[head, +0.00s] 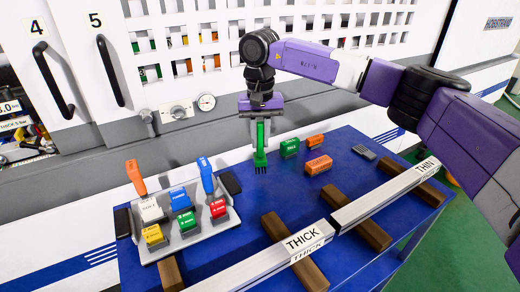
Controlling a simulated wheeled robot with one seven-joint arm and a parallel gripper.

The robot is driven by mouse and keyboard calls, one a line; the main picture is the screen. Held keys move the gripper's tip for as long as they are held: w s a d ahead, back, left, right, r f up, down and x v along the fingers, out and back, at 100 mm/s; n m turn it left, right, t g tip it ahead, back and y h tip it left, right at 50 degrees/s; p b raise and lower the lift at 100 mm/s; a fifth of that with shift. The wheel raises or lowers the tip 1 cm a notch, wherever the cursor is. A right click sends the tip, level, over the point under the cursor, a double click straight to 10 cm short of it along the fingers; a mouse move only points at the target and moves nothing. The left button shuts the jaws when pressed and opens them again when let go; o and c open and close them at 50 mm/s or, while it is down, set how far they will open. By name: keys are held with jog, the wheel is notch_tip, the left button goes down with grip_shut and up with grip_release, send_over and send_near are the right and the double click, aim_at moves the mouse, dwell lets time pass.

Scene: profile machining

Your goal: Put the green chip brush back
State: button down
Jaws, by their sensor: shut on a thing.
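My gripper (261,112) points down and is shut on the green chip brush (261,142), near its upper end. I cannot tell if the bristles touch the tabletop. A light grey tray (186,243) stands to the left of the brush. An orange-handled tool (136,177) and a blue-handled tool (206,174) stand upright at the tray's far side, with a gap between them.
The tray holds several coloured blocks, including a yellow one (154,235) and a red one (218,208). A green block (289,147), two orange blocks (318,165) and a grey piece (364,152) lie right of the brush. Long profiles marked THICK (303,239) and THIN cross the front on wooden bars.

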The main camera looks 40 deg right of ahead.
aim_at(260, 123)
jog(key=shift+f+p, duration=0.3)
jog(key=shift+f, duration=1.85)
jog(key=shift+f, duration=0.2)
jog(key=c, duration=1.3)
grip_release()
notch_tip(260, 123, up, 12)
jog(key=shift+r+b, duration=0.2)
jog(key=shift+b, duration=0.75)
